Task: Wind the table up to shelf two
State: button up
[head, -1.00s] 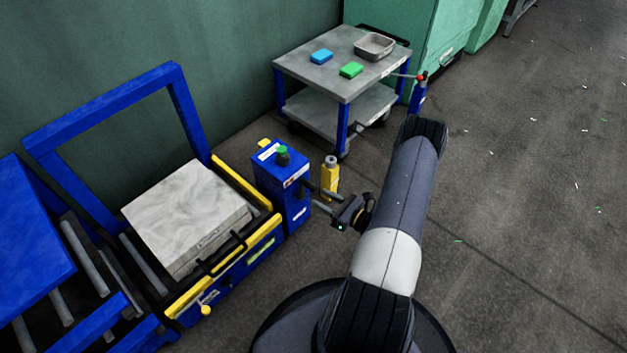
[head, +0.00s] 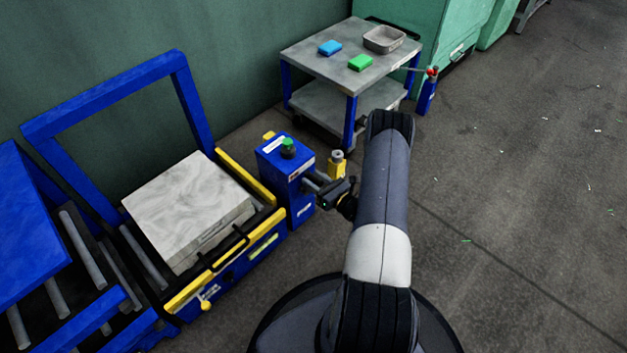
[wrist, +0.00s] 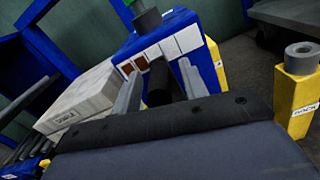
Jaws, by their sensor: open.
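The lift table has yellow edges (head: 186,296) and carries a pale grey block (head: 188,205). A blue box (head: 298,208) with a green-topped knob (head: 288,147) stands at its right end. In the wrist view the blue box (wrist: 200,22) shows a row of squares, some brown and the rest white. A dark cylindrical handle (wrist: 157,86) on its side lies between my fingers. My gripper (head: 316,184) is open at the box's right side. The wrist view also shows my gripper (wrist: 160,92); contact with the handle is unclear.
A yellow post (head: 337,168) with a grey top stands just behind my gripper; it is large at the right of the wrist view (wrist: 300,90). A grey cart (head: 300,60) with blue legs stands behind. Blue roller framework (head: 35,225) is at left.

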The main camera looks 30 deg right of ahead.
jog(key=shift+w+a, duration=0.15)
jog(key=shift+w, duration=0.25)
jog(key=shift+c, duration=0.2)
grip_shut()
